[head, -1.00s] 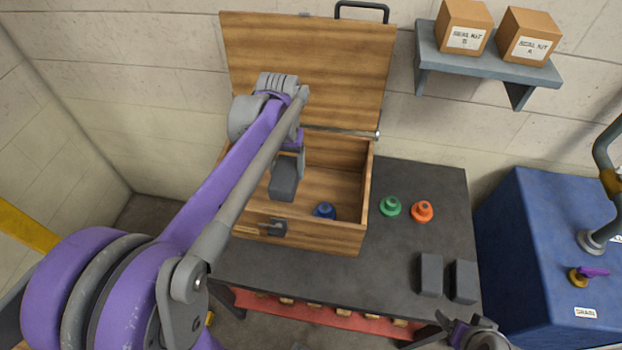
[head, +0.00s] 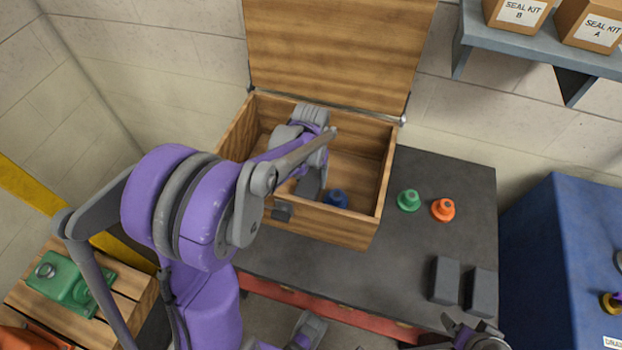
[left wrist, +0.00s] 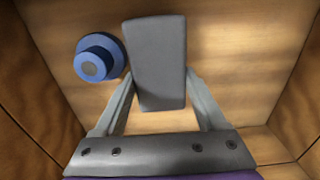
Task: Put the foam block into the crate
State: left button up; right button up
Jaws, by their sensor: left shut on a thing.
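The foam block (head: 311,187) is dark grey and sits in my left gripper (head: 314,170), which is down inside the open wooden crate (head: 330,228). In the left wrist view the block (left wrist: 157,55) is between the two fingers of my left gripper (left wrist: 160,98), over the crate's wooden floor (left wrist: 235,60). I cannot tell whether the block touches the floor. A blue knobbed part (head: 336,198) lies beside it in the crate, also in the left wrist view (left wrist: 100,58). My right gripper (head: 470,333) shows only partly at the bottom edge.
On the dark bench top (head: 400,260), right of the crate, stand a green part (head: 408,200) and an orange part (head: 443,209). Two more dark grey blocks (head: 445,279) lie nearer the front. The crate's lid (head: 335,50) stands open behind. A blue cabinet (head: 555,260) is at the right.

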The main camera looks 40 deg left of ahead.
aim_at(311, 178)
pick_arm(q)
jog(key=shift+f, duration=0.4)
jog(key=shift+f, duration=0.15)
jog(key=o, duration=1.2)
jog(key=shift+o, duration=0.2)
notch_tip(311, 178, up, 12)
jog(key=p, duration=0.1)
jog(key=shift+r, duration=0.2)
